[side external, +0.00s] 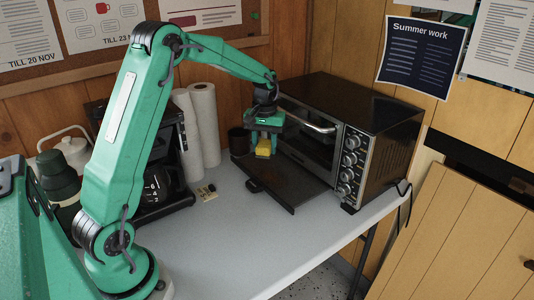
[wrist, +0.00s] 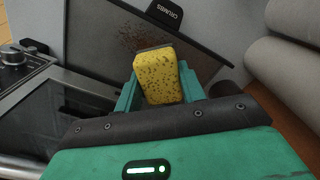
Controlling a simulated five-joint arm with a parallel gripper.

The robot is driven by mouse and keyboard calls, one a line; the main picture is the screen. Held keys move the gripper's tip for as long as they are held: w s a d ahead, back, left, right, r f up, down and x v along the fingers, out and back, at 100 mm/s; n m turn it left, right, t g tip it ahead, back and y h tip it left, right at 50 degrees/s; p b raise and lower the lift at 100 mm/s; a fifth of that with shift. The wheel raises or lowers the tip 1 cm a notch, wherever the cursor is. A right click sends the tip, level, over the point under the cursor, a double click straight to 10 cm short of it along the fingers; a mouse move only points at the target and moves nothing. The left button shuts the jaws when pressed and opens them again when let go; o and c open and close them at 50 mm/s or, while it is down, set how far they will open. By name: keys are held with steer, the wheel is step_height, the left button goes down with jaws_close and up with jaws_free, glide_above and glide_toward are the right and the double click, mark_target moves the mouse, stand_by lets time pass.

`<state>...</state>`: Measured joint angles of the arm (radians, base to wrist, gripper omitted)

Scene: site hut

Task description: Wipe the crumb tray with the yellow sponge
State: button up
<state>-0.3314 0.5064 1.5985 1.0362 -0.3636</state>
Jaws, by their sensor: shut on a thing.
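The yellow sponge (wrist: 160,78), speckled with dark spots, is held between the green fingers of my gripper (wrist: 163,92) in the wrist view. It also shows in the side external view (side external: 264,147), under my gripper (side external: 265,143). The crumb tray (side external: 292,197) is a dark flat tray pulled out at the front of the toaster oven. In the wrist view the crumb tray (wrist: 200,58) has a handle labelled CRUMBS and a patch of brown crumbs (wrist: 140,38). The sponge is over the tray; I cannot tell whether it touches it.
The black toaster oven (side external: 365,120) stands right behind the tray, its knobs facing front. A coffee maker (side external: 158,170) and paper rolls (side external: 203,125) stand to the left, with a dark cup (side external: 239,140) near the tray. The front of the white table (side external: 235,240) is clear.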

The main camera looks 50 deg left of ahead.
steer(key=shift+n, duration=0.5)
steer(key=shift+w+a+f, duration=0.1)
steer(key=shift+w+a, duration=0.05)
steer(key=shift+a, duration=0.6)
steer(key=shift+w+a+f, duration=0.1)
steer(key=shift+w+a, duration=0.05)
steer(key=shift+a, duration=0.6)
steer(key=shift+w+a+f, duration=0.1)
steer(key=shift+w+a, duration=0.05)
steer(key=shift+a, duration=0.6)
